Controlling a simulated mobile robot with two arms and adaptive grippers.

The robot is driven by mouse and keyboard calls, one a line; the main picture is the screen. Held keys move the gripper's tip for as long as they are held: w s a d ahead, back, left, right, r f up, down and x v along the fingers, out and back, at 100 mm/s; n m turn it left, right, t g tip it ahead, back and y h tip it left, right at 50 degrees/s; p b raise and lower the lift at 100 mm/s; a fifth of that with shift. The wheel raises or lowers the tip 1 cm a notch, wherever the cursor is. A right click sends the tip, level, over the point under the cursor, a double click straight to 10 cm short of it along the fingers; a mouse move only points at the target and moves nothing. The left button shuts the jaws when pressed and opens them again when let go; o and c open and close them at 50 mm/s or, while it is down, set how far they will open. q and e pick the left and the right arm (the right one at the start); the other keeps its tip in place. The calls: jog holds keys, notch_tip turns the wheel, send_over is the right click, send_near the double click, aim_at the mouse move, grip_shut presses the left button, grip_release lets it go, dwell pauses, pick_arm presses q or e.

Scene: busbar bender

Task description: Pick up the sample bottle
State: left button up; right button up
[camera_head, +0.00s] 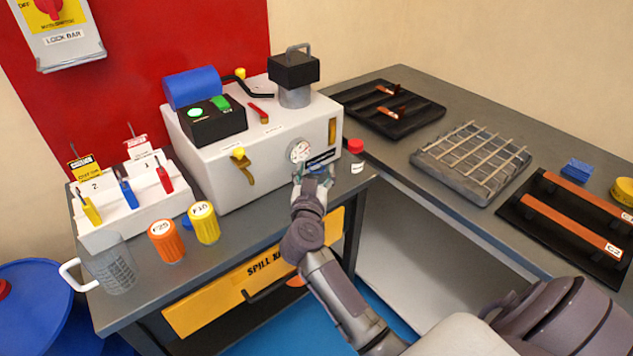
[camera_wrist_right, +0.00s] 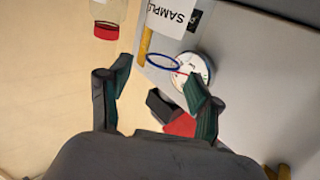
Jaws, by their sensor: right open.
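In the right wrist view, what looks like the same bottle (camera_wrist_right: 109,12) is cut off at the top, cap downward, beyond the fingers of my right gripper (camera_wrist_right: 158,82). My left gripper is out of view.
The white machine (camera_head: 250,165) stands close behind the gripper, with its gauge (camera_head: 300,150). An orange jar (camera_head: 166,243), a yellow jar (camera_head: 205,224) and a clear jug (camera_head: 110,266) stand left. The right table holds a wire rack (camera_head: 470,160) and black trays (camera_head: 385,102).

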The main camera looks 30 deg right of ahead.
jog(key=x, duration=0.3)
jog(key=shift+f, duration=0.1)
jog(key=shift+s, duration=0.1)
grip_shut()
